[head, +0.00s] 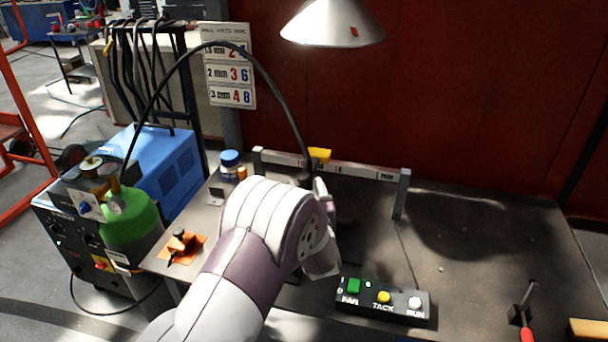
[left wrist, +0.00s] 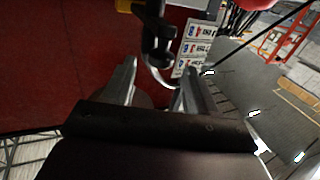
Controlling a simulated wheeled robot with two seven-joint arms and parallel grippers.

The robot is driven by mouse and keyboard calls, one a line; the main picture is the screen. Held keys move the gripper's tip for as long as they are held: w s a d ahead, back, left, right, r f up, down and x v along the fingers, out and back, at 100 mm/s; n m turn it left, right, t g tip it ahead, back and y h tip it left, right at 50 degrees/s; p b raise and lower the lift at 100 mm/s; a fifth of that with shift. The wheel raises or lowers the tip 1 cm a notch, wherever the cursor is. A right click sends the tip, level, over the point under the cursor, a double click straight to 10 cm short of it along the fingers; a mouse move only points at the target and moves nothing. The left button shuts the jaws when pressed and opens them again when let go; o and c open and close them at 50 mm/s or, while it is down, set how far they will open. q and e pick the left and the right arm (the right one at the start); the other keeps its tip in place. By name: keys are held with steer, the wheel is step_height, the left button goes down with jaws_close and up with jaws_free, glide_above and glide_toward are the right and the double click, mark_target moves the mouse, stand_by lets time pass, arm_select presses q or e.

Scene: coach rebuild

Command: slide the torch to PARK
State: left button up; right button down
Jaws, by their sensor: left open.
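The torch (head: 305,179) is black with a cable arching up from it. It sits at a pale rail (head: 355,170) at the back of the bench, beside a yellow part (head: 319,155). PARK is printed near the rail's right end (head: 387,176), to the right of the torch. My left gripper (left wrist: 158,68) is open, and the black torch body (left wrist: 155,40) shows just ahead, in line with the gap between its fingers. In the head view my left wrist covers most of this gripper and the torch's lower part, so contact cannot be told. My right gripper is not in view.
A black button box (head: 383,302) stands at the bench front, right of my arm. A lamp shade (head: 333,24) hangs above. A green cylinder (head: 130,217) and blue machine (head: 165,165) stand left. A red-handled tool (head: 526,325) lies right. The bench right of the rail is clear.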

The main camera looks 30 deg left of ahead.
mark_target(304, 180)
arm_select(q)
steer(key=x, duration=0.5)
steer(key=shift+s, duration=0.1)
jaws_close()
